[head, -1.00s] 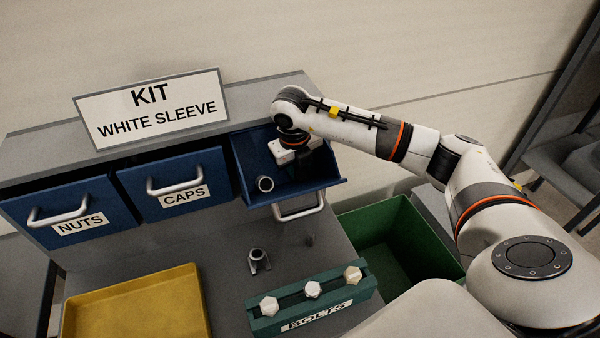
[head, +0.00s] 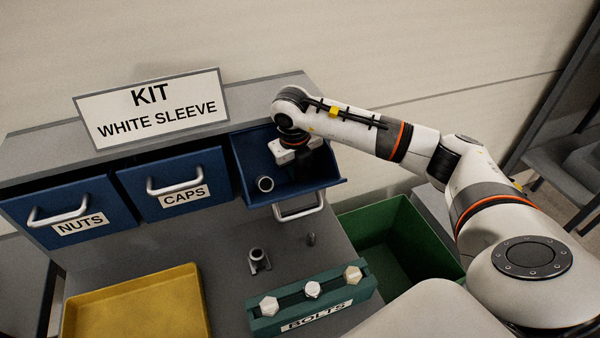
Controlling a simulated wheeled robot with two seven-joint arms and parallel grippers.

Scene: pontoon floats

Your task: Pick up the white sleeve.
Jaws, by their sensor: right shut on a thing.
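My right gripper (head: 297,163) reaches down into the open blue drawer (head: 330,187) at the right end of the drawer unit. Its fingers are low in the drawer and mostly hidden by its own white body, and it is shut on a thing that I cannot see. No white sleeve shows clearly; it may be hidden under the gripper. A sign (head: 155,108) on top reads KIT WHITE SLEEVE. My left gripper is not in view.
Closed drawers marked NUTS (head: 60,215) and CAPS (head: 175,186) are to the left. A yellow tray (head: 137,308), a grey fitting (head: 258,260), a small peg (head: 311,239) and a green BOLTS rack (head: 310,312) lie in front. A green bin (head: 424,240) stands right.

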